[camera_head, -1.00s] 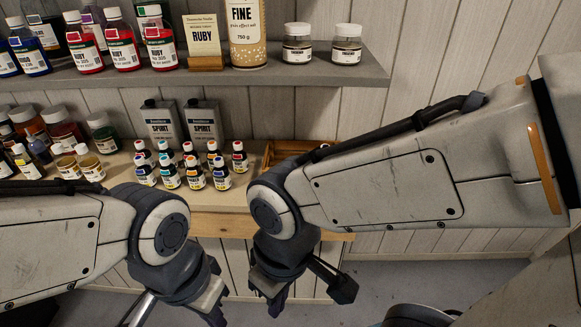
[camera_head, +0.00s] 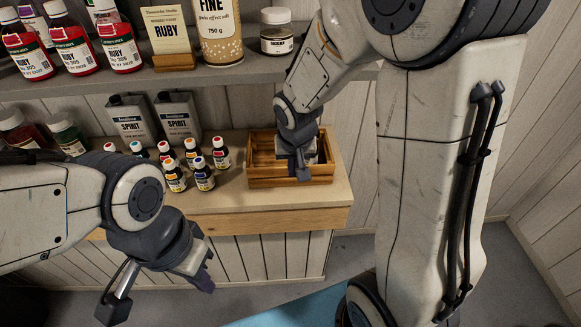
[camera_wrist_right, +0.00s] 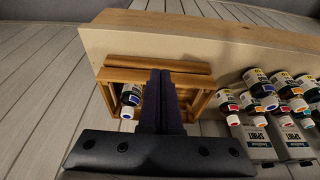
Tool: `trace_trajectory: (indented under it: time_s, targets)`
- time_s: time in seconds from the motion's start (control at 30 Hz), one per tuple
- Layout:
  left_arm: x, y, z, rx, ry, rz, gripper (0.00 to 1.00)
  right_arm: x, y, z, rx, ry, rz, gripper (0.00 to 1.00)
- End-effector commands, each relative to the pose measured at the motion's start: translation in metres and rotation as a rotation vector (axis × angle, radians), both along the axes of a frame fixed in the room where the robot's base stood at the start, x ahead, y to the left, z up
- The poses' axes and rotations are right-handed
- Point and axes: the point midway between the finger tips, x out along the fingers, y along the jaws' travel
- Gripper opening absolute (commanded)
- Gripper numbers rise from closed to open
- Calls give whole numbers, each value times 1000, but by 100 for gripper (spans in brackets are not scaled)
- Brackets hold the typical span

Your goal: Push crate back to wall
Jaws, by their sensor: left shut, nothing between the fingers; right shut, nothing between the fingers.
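The wooden crate (camera_head: 262,179) stands on the bench shelf near its right end, close to the plank wall (camera_head: 352,150) behind. A small bottle (camera_wrist_right: 131,98) sits inside the crate beside the fingers. My left gripper (camera_head: 203,279) is shut and empty, low in front of the bench, away from the crate.
Several small paint bottles (camera_head: 203,175) stand left of the crate, with two grey spirit cans (camera_head: 180,118) behind them. An upper shelf (camera_head: 175,78) with jars and red bottles hangs above. The bench top (camera_head: 240,198) in front of the crate is bare.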

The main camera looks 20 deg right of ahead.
Motion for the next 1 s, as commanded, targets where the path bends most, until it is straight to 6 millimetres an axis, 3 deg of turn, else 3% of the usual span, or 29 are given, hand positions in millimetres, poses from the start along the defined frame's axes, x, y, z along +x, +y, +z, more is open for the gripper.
trace_trajectory:
  time_s: [0.4, 0.47, 0.6, 1.0]
  targets:
    - [0, 0, -22, 0, 0, 0, 0, 22, -8, -89, 0, 7, 3, 0]
    - [0, 0, -4, 1, 1, 0, 0, 33, -11, -77, 1, 3, -1, 0]
    - [0, 0, 6, -1, -1, 0, 0, 49, -16, -78, 1, 3, 0, 0]
    - [0, 0, 10, 0, 0, 0, 0, 60, -19, -81, 1, 2, 0, 0]
